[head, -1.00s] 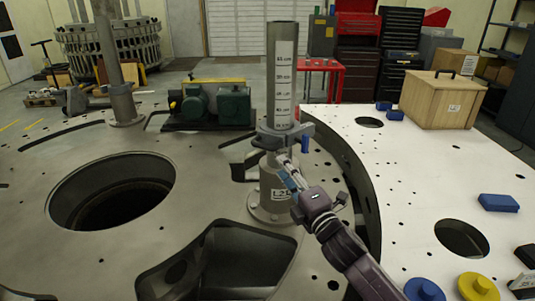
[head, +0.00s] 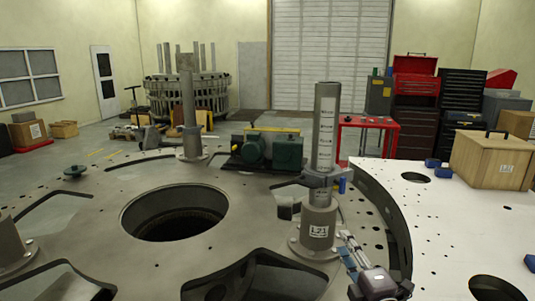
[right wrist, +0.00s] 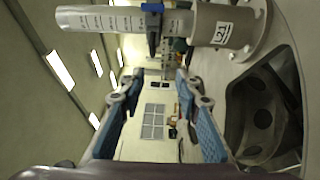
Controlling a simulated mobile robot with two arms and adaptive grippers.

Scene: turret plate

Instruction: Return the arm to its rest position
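My right gripper (head: 351,250) shows at the bottom right of the head view, beside the base of the upright grey post (head: 317,205) marked L21. In the right wrist view its two blue-padded fingers (right wrist: 157,88) stand apart with nothing between them, so it is open. The post lies sideways across the top of that view, with a grey collar and a small blue part (right wrist: 153,25) around its middle. The gripper looks clear of the post. My left gripper is not in view.
The grey turret plate (head: 120,225) has a large round hole (head: 175,213) and cutouts. A white plate (head: 440,220) with a wooden crate (head: 493,160) is at right. A green motor unit (head: 270,150) stands behind. A red table (head: 366,122) and tool cabinets (head: 415,95) are farther back.

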